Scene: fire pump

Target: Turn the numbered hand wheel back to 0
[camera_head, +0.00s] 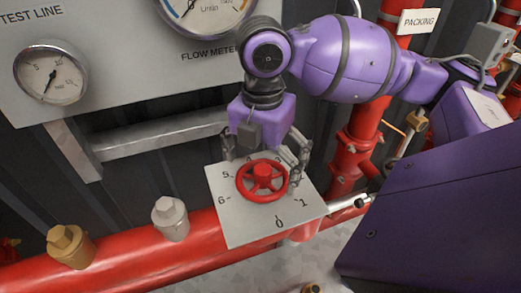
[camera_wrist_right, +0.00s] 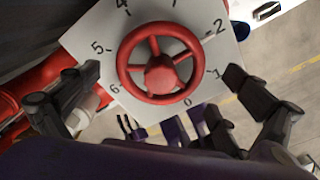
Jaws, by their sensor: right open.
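The red hand wheel (camera_head: 262,181) sits on a pale square plate (camera_head: 235,226) with numbers around it. The 0 is at the plate's front edge, the 1 at the right and the 5 and 6 at the left. In the right wrist view the wheel (camera_wrist_right: 158,63) shows its hub and spokes; I cannot make out a pointer on it. My right gripper (camera_head: 264,155) is open above the wheel. Its fingers are spread on either side of the rim and appear apart from it. My left gripper is not in view.
A thick red pipe (camera_head: 120,255) runs below the plate, with a brass cap (camera_head: 70,246) and a grey cap (camera_head: 170,217) on it. A panel with a test line gauge (camera_head: 50,76) stands behind. A red vertical pipe (camera_head: 357,150) is at the right.

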